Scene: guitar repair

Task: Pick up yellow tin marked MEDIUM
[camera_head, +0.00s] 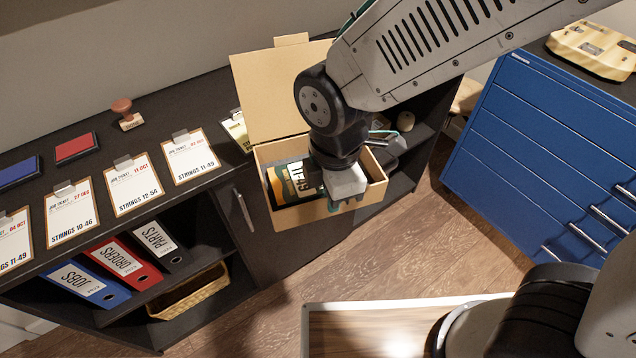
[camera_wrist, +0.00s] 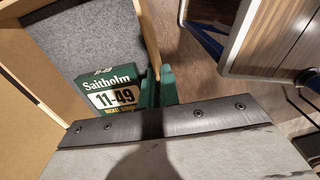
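I cannot make out a yellow tin with a readable MEDIUM mark in either view. My gripper (camera_head: 344,207) is at the front right of that open box (camera_head: 290,218), far to the right of the pale yellow item. A green Saitholm 11-49 string packet (camera_wrist: 110,94) is beside the fingers, in the box.
Job ticket clipboards (camera_head: 132,185), a red ink pad (camera_head: 76,148), a blue ink pad (camera_head: 18,172) and a stamp (camera_head: 125,113) occupy the cabinet top. Binders (camera_head: 125,264) stand below. Wooden floor lies between.

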